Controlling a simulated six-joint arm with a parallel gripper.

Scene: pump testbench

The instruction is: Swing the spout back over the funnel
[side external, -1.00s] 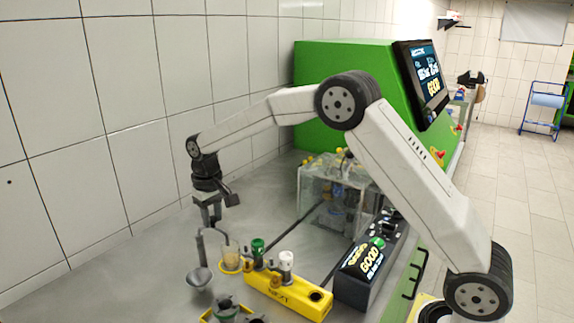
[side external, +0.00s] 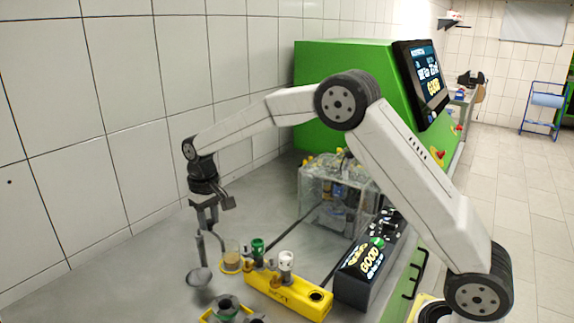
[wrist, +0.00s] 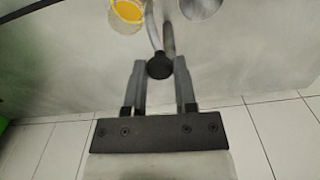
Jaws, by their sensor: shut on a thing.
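My gripper (side external: 206,226) is shut on the black knob (wrist: 160,67) at the top of the spout's post; the wrist view shows the two fingers (wrist: 159,78) on either side of it. The spout (side external: 221,240) is a thin grey bent tube. Its outlet is beside the glass cup (side external: 232,259) on the yellow ring, on the cup's left side. In the wrist view the spout tube (wrist: 152,25) runs between the yellow cup (wrist: 127,11) and the funnel (wrist: 200,7).
A yellow block (side external: 288,295) with green-topped and white-topped fittings stands right of the cup. A black box with a GOOD display (side external: 365,260) and a clear enclosure (side external: 335,195) stand farther right. The tiled wall (side external: 90,150) is close behind my gripper.

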